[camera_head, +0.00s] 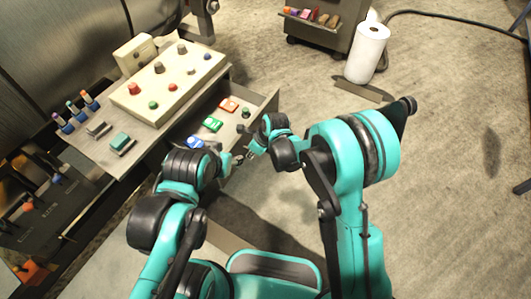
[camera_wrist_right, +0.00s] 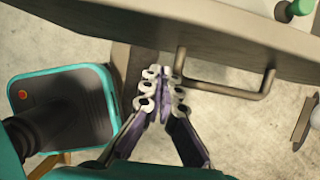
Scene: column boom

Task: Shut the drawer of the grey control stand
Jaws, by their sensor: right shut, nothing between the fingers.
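The grey control stand (camera_head: 150,143) is at the left in the head view. Its drawer (camera_head: 263,107) is pulled out to the right, with small coloured items inside. In the right wrist view the drawer front (camera_wrist_right: 230,35) crosses the top, with its bar handle (camera_wrist_right: 235,92) below. My right gripper (camera_head: 247,153) is close to the drawer front. In the wrist view it is shut and empty (camera_wrist_right: 163,78), beside the handle's left end; I cannot tell whether it touches. My left gripper (camera_head: 222,166) is near the drawer's near side, small and partly hidden.
A knob panel (camera_head: 172,80) sits on the stand. A red item (camera_head: 229,104), a green item (camera_head: 212,125) and a blue item (camera_head: 195,142) lie in the drawer. A paper roll (camera_head: 367,55) and a cabinet (camera_head: 318,38) stand beyond. The floor at the right is mostly clear.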

